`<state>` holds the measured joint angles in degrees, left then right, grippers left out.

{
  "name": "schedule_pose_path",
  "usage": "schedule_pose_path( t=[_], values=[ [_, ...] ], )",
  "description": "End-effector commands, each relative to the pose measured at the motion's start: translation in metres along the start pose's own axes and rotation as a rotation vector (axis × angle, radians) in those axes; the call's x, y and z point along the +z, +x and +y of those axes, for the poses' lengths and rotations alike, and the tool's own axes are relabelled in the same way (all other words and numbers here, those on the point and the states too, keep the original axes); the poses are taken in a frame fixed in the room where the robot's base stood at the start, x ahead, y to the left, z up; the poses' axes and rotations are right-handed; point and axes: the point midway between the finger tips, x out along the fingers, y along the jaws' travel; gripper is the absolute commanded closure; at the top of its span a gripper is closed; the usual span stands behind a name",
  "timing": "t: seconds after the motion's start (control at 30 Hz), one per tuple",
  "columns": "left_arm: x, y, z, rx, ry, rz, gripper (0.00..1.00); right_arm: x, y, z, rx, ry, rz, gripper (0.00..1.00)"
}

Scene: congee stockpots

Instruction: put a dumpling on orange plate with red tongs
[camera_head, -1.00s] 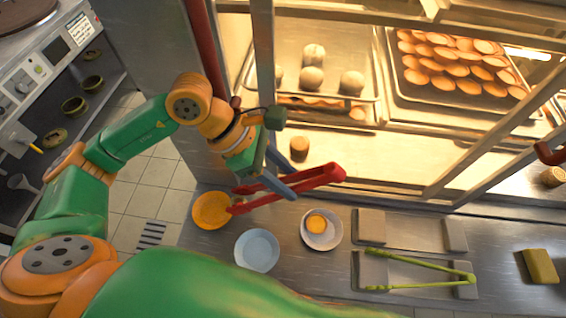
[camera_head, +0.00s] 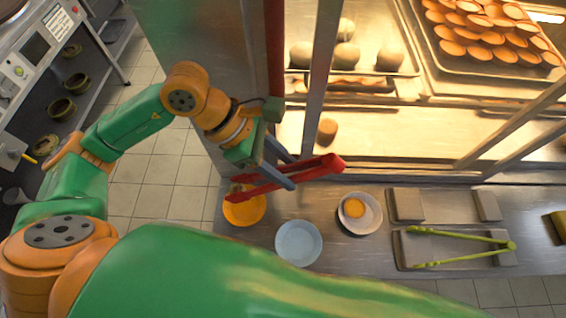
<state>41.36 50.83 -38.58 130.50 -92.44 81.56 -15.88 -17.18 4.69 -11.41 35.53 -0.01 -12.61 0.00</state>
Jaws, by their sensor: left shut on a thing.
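My left gripper (camera_head: 284,170) is shut on the red tongs (camera_head: 320,168) and holds them above the counter. The tips of the tongs point left and are over the orange plate (camera_head: 245,212), hiding part of its far side. A small dull patch shows between the tips; I cannot tell whether it is a dumpling. Several pale round dumplings (camera_head: 346,55) sit on a tray in the lit cabinet. My right gripper is not in view.
A light blue plate (camera_head: 299,243) and a white bowl (camera_head: 360,213) with something orange stand right of the orange plate. Green tongs (camera_head: 460,237) lie on a metal rest farther right. The cabinet frame (camera_head: 322,100) rises behind the gripper.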

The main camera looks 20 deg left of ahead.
Motion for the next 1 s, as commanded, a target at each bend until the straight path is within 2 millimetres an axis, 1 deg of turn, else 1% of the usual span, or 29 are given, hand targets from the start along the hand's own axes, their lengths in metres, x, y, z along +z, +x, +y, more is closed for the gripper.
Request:
schedule_pose_path(
  t=[0.17,0.7,0.83,1.0],
  values=[
    [-0.006,0.009,0.001,0.0,0.0,0.0,1.0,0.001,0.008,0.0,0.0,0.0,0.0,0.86],
    [-0.044,0.06,0.005,0.0,-0.001,0.0,1.0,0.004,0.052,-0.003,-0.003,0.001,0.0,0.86],
    [-0.05,0.069,0.006,0.0,0.0,0.0,1.0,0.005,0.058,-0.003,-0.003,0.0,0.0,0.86],
    [-0.053,0.073,0.006,0.0,0.0,0.0,1.0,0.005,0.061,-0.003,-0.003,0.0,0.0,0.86]
  ],
)
